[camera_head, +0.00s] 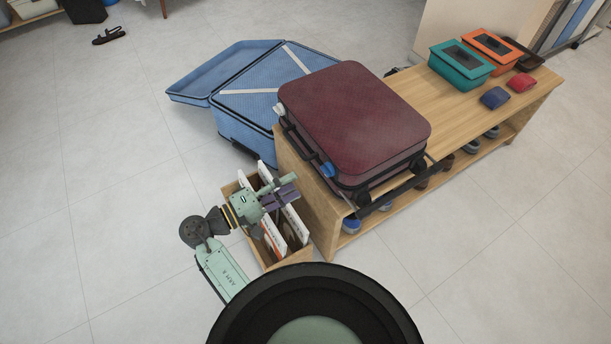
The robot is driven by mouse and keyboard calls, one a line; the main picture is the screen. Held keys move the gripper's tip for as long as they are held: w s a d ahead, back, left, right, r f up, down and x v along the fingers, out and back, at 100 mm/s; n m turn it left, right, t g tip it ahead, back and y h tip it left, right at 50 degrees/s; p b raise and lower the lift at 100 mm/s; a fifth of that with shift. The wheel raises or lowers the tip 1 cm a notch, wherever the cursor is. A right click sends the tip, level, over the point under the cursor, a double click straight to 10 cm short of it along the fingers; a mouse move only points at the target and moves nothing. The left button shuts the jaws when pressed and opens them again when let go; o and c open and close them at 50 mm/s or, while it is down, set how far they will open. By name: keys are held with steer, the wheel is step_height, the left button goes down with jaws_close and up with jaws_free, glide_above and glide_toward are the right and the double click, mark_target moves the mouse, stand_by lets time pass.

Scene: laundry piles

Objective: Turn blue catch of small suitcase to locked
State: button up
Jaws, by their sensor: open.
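The small suitcase (352,112) is dark red and lies flat on the wooden bench, with its front side facing my arm. Its blue catch (327,170) sits on that front side near the right corner. A pale catch (279,108) sits near the left corner of the same side. The catch's exact turn is too small to tell. My gripper (292,187) is open, left of and a little below the blue catch, with a gap between them. I see nothing held between its fingers.
The wooden bench (455,108) carries teal (461,65) and orange (489,46) boxes; shoes stand on its lower shelf. A crate of upright white items (272,262) stands below my gripper. An open blue suitcase (262,112) lies behind. The left floor is mostly clear.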

steer(key=shift+v, duration=1.5)
